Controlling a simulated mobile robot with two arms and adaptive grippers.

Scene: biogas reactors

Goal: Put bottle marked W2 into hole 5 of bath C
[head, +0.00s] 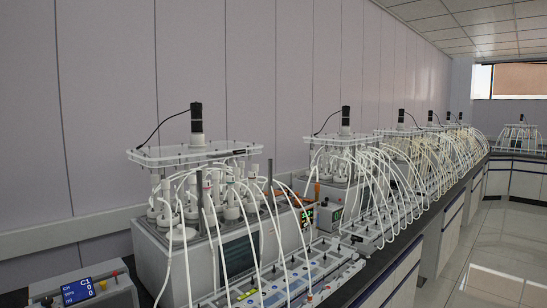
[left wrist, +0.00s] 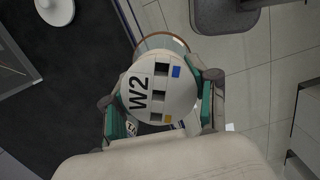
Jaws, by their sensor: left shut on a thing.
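In the left wrist view, the bottle marked W2 (left wrist: 158,85) shows its round white cap from above, with black W2 letters, dark slots, a blue square and a yellow square. A clear rim of its body shows past the cap. My left gripper (left wrist: 166,104) is shut on it, one green-padded finger on each side. In the head view, the nearest bath (head: 182,256) is a grey box with several bottles under a clear plate with a black motor. No letter C or hole numbers can be read. Neither gripper shows in the head view.
A row of similar baths with white tubes runs along the dark bench (head: 405,240) to the back right. A white tray unit (head: 290,285) stands in front of the nearest bath. A control box with a blue display (head: 78,290) stands at lower left. Tiled floor is clear at right.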

